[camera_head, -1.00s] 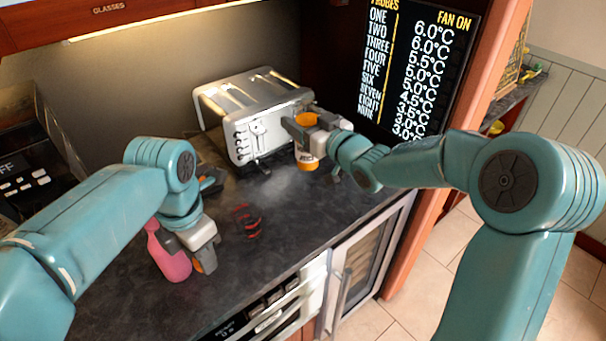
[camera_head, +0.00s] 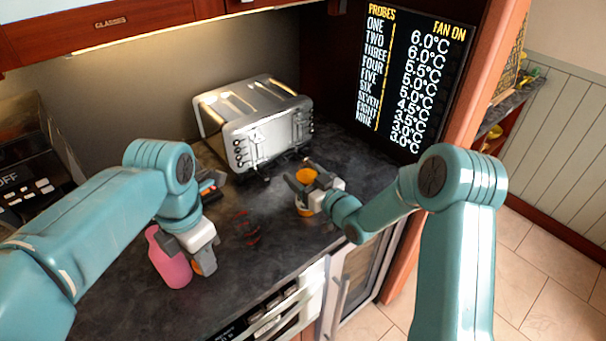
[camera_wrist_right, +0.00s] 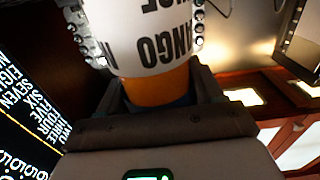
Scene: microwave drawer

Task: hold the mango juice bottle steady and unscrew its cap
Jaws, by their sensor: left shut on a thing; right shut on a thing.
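The mango juice bottle (camera_head: 303,208) is in my right gripper (camera_head: 308,184), above the counter in front of the toaster. It has a white label and orange ends. In the right wrist view the bottle (camera_wrist_right: 158,45) shows its label upside down, and the fingers (camera_wrist_right: 160,95) close around the orange part. My left gripper (camera_head: 188,255) is well to the left, shut at a pink bottle (camera_head: 170,266). One dark finger crosses the pink bottle. A small orange patch (camera_head: 198,268) shows by the other finger; I cannot tell what it is. The mango bottle's cap is not clearly visible.
A silver toaster (camera_head: 262,130) stands behind the right gripper. A red and black item (camera_head: 245,228) lies on the dark counter (camera_head: 265,255) between the grippers. A dark appliance (camera_head: 30,180) stands at the far left. The counter's front edge is near.

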